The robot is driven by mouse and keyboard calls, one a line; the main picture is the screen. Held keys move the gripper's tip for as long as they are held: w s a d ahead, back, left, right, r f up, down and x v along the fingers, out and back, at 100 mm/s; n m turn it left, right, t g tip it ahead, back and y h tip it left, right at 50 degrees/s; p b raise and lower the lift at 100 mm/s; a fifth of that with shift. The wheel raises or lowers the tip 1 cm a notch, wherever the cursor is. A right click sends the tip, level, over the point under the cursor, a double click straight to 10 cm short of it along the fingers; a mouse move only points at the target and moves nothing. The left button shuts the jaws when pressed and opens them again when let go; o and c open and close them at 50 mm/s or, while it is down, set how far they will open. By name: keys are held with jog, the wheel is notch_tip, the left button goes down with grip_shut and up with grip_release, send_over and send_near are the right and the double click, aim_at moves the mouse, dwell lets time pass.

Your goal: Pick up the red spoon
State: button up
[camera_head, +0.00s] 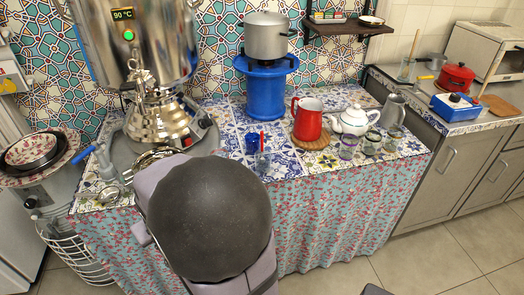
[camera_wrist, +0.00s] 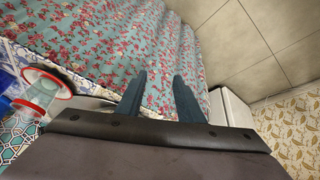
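A thin red upright piece, which looks like the handle of the red spoon (camera_head: 262,140), stands in a clear glass (camera_head: 262,162) on the patterned tabletop. The rest of the spoon is hard to make out. My gripper (camera_wrist: 160,76) shows in the wrist view with its two dark fingers apart and nothing between them. Beyond the fingers is the flowered table cloth. In the head view my arm's large dark link covers the front of the table and hides my gripper. I cannot see the spoon in the wrist view.
A dark blue cup (camera_head: 252,143) stands beside the glass. A red jug (camera_head: 307,120), white teapot (camera_head: 354,120) and small glasses stand to the right. A samovar (camera_head: 155,110) stands at left, a blue stand with a pot (camera_head: 265,38) behind. A red-rimmed clear object (camera_wrist: 43,92) shows at left.

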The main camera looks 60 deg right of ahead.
jog(key=w+d+r+m+t+h+b, duration=0.1)
jog(key=w+d, duration=0.1)
jog(key=d, duration=0.4)
jog(key=w+d+r+m+t+h+b, duration=0.1)
jog(key=w+d+r+t+h, duration=0.1)
jog(key=d, duration=0.4)
notch_tip(320, 180, up, 12)
jog(key=f+m+t+h+b, duration=0.1)
jog(key=m+t+h+b, duration=0.3)
jog(key=h, duration=0.4)
send_over(263, 136)
jog(key=w+a, duration=0.2)
jog(key=n+t, duration=0.1)
jog(key=shift+m, duration=0.5)
jog(key=s+f, duration=0.1)
jog(key=f, duration=0.1)
jog(key=s+f, duration=0.1)
jog(key=f, duration=0.1)
jog(key=s+f+b, duration=0.1)
jog(key=s+f, duration=0.1)
jog(key=shift+d, duration=0.15)
jog(key=x, duration=0.7)
jog(key=shift+w+f+p, duration=0.15)
jog(key=shift+w+p, duration=0.05)
jog(key=shift+p, duration=0.1)
grip_shut()
